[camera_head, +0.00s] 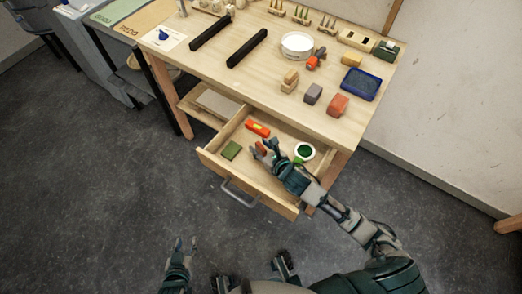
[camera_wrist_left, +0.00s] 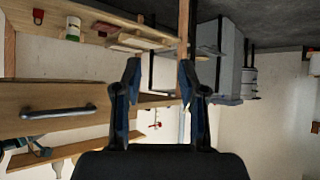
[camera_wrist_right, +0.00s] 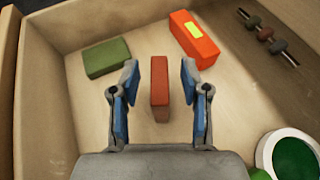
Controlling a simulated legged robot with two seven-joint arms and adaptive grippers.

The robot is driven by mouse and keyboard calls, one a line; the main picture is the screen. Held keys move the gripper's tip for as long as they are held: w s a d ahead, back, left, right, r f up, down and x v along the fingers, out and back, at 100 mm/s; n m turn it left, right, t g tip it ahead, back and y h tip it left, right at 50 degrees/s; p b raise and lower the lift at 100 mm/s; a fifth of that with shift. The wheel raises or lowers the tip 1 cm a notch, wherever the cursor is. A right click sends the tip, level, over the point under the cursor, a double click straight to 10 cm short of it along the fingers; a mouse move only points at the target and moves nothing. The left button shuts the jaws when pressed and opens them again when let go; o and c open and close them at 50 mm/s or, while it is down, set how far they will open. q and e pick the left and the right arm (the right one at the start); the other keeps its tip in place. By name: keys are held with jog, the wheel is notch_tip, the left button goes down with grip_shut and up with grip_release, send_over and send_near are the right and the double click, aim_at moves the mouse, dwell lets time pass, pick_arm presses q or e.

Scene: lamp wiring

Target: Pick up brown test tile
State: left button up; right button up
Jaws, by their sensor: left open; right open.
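The brown test tile (camera_wrist_right: 159,88) is a narrow reddish-brown block on the drawer floor. In the right wrist view it stands between the two blue-padded fingers of my right gripper (camera_wrist_right: 159,78), with a visible gap on each side. In the head view the tile (camera_head: 261,147) shows small beside that gripper (camera_head: 265,149), which reaches into the open drawer from the right. My right gripper is open and holds nothing. My left gripper (camera_head: 183,245) is open and empty over the floor at the lower left, away from the drawer; its fingers (camera_wrist_left: 160,72) also show in the left wrist view.
The open drawer (camera_wrist_right: 45,120) also holds a green block (camera_wrist_right: 106,58), an orange box with a yellow label (camera_wrist_right: 194,38), a rod with rings (camera_wrist_right: 262,32) and a white round container with green inside (camera_wrist_right: 291,160). The tabletop (camera_head: 225,80) above carries blocks, black bars and a blue tray (camera_head: 360,84).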

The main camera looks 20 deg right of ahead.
jog(key=shift+a+r, duration=0.1)
jog(key=shift+a, duration=0.05)
jog(key=c, duration=0.8)
jog(key=shift+d, duration=0.35)
grip_shut()
